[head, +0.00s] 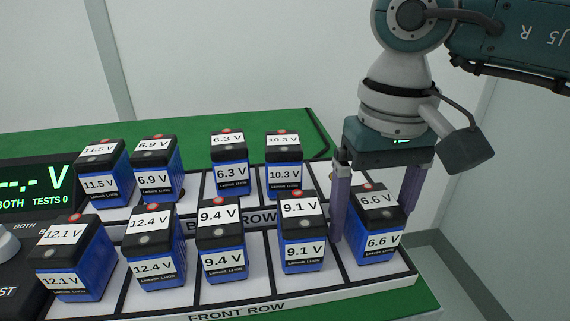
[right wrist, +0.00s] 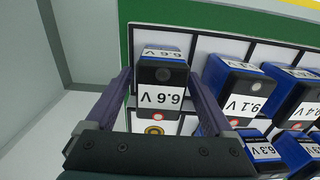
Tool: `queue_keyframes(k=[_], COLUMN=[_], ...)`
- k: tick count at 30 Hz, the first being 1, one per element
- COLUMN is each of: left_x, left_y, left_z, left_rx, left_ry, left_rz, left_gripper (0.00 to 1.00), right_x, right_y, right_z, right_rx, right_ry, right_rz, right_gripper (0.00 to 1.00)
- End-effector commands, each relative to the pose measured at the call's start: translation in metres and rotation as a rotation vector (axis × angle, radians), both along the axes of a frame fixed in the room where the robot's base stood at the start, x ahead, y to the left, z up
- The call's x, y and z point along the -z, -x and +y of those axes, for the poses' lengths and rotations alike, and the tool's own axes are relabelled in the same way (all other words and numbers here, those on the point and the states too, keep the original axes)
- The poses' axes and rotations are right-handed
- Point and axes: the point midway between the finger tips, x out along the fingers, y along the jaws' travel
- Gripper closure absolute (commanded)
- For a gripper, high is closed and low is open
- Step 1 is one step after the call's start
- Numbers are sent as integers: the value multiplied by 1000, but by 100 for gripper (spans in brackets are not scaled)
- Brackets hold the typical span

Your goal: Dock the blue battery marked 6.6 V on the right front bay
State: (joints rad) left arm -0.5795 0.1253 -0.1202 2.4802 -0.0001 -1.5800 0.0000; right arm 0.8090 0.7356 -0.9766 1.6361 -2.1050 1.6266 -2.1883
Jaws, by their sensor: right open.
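The blue battery marked 6.6 V (head: 377,240) has a black top and stands upright in the right-end bay of the front row. It also shows in the right wrist view (right wrist: 163,72), with its label upside down. My right gripper (head: 374,222) is above it, open, with one purple finger on each side of the battery. The left finger reaches down between it and the 9.1 V battery (head: 304,255). In the right wrist view the fingers (right wrist: 160,82) flank it; I cannot tell whether they touch it. My left gripper is not in view.
The white rack (head: 345,291) holds front-row batteries 12.1, 12.4, 9.4 and 9.1 V. The back row holds 11.5, 6.9, 6.3 and 10.3 V. A black tester panel (head: 30,200) is at left. The green table (head: 60,143) ends just right of the rack.

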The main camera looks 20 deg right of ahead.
Motion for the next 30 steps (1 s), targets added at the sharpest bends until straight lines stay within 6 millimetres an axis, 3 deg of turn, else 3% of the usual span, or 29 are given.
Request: queue_keyframes(k=[9,15,20,30], left_x=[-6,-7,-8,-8], left_y=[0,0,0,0], left_z=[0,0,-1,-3], left_rx=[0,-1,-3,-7], left_ry=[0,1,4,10], left_rz=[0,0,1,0], left_gripper=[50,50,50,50], right_x=[-71,-105,-116,-117], right_y=[-2,-1,-1,0], right_z=[-1,0,0,0], right_rx=[-1,-1,-1,0], right_ry=[1,0,0,0], right_rz=[-9,-5,-3,-2], right_gripper=[13,13,13,13])
